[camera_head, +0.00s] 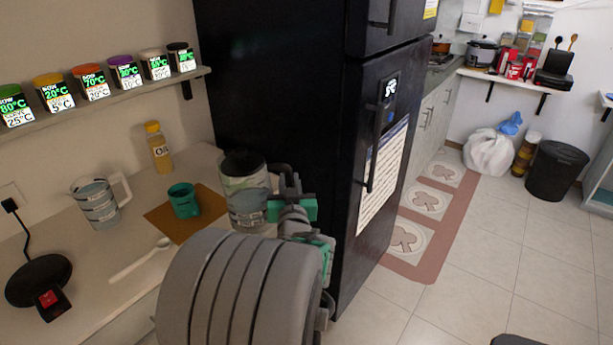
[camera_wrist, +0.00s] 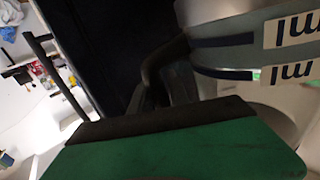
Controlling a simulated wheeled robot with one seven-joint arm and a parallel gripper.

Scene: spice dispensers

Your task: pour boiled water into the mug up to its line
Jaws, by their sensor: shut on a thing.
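My gripper (camera_head: 298,212) is shut on the handle of a glass kettle (camera_head: 246,198) with a dark lid. The kettle looks roughly upright, just right of the green mug. In the wrist view a green finger pad (camera_wrist: 180,150) fills the foreground, and the kettle's wall (camera_wrist: 240,55) with "ml" labels shows beyond it. The green mug (camera_head: 184,201) stands on a brown mat (camera_head: 158,222); its inside and line cannot be made out. The black kettle base (camera_head: 38,280) with a red switch is empty at the left. I cannot tell the kettle's water level.
A clear measuring jug (camera_head: 97,203) stands left of the mug. A yellow-capped oil bottle (camera_head: 158,148) is behind it, and a white spoon (camera_head: 140,260) lies in front. A shelf (camera_head: 110,104) of spice jars hangs above. The dark fridge (camera_head: 290,95) stands close behind the kettle.

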